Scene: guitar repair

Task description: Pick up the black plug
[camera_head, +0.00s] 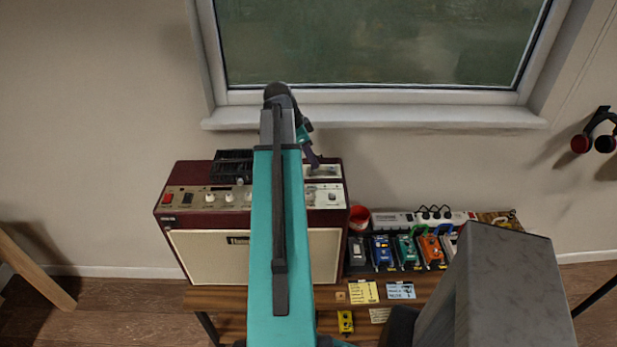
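My teal arm reaches forward over the amplifier. My gripper (312,157) shows as a small dark part just right of the arm, above the right side of the amplifier's top. Its fingers are too small and too hidden to tell open from shut. A white power strip (395,219) lies behind the pedals, to the right of my gripper. Small black shapes like plugs or cords (434,211) show on it. I cannot tell for sure which is the black plug, and my arm hides part of the amplifier where something could lie.
A dark red amplifier (200,254) stands on a wooden table (240,299). Several coloured pedals (384,252), a red cup (359,216), paper cards (363,292) and a yellow item (345,321) are to its right. The window sill (400,117) is behind. Headphones (594,135) hang at right.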

